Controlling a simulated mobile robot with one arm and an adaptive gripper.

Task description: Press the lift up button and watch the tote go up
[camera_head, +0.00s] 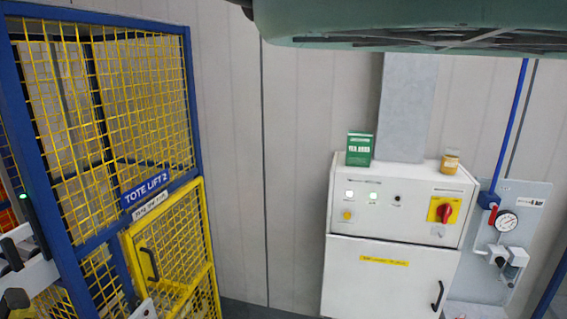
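A blue-framed lift cage with yellow mesh (150,100) stands at the left, with a sign reading "TOTE LIFT 2" (146,189). A white control cabinet (345,262) stands right of centre against the wall. Its sloped panel has two lit pale buttons, one at the left (349,193) and one beside it (373,195), a small dark one (397,198), a yellow one (347,215) and a red rotary switch on yellow (444,210). The labels are too small to read, so I cannot tell which is lift up. A sliver of orange (6,216), perhaps a tote, shows at the left edge. My gripper is not in view.
A green box (359,149) and a small amber jar (450,162) stand on the cabinet. A gauge board (530,215) with blue pipe is at the right. A yellow mesh door (178,245) is at lower left. A large green-grey shape (430,22) covers the top right.

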